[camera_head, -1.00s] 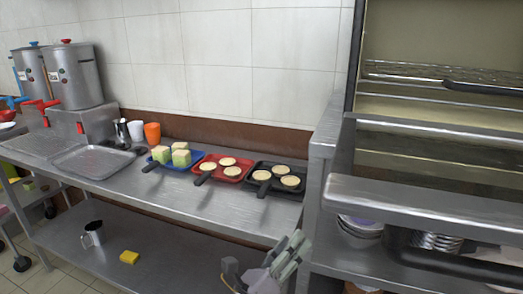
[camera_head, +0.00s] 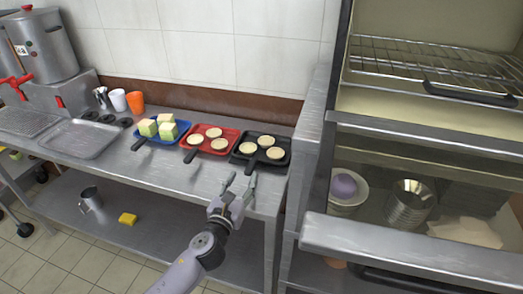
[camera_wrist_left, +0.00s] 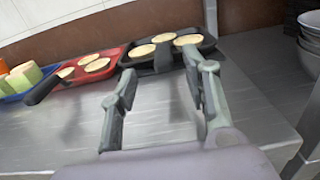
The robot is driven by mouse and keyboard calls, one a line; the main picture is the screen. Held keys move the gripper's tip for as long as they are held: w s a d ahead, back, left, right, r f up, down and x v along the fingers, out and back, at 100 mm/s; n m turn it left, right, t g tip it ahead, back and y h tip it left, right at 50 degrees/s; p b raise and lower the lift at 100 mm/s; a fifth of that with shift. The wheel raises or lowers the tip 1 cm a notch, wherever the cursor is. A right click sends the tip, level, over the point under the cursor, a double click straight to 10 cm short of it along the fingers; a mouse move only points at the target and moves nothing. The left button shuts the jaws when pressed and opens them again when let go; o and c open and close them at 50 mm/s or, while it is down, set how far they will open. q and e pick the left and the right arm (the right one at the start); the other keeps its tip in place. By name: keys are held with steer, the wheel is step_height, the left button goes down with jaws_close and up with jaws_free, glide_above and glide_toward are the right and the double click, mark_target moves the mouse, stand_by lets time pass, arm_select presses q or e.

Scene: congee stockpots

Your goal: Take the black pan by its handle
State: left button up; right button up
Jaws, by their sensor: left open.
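The black pan (camera_head: 285,144) lies on the steel counter, at the right end of a row of three pans. It holds three pale round cakes. Its short handle (camera_head: 238,161) points toward the counter's front. In the left wrist view the pan (camera_wrist_left: 126,60) is ahead, with the handle (camera_wrist_left: 162,61) between the fingers' lines. My left gripper (camera_head: 240,182) is open and empty, in front of the pan near the counter's front edge. Its fingers also show in the left wrist view (camera_wrist_left: 160,75), apart from the handle. My right gripper is not in view.
A red pan (camera_head: 228,134) with round cakes is just left, then a blue pan (camera_head: 183,127) with green-and-cream blocks. Cups (camera_head: 135,102) and a steel tray (camera_head: 81,140) stand farther left. A steel cabinet (camera_head: 306,140) rises close on the right.

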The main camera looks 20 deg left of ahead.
mark_target(253, 160)
arm_select(q)
steer(key=w, duration=0.3)
steer(key=shift+w+d, duration=0.1)
steer(key=shift+w, duration=0.2)
steer(key=shift+w+r, duration=0.15)
steer(key=shift+w, duration=0.35)
steer(key=w, duration=0.4)
steer(key=shift+w+d, duration=0.25)
steer(key=shift+d, duration=0.05)
steer(key=shift+s+r, duration=0.1)
steer(key=shift+c, duration=0.5)
jaws_close()
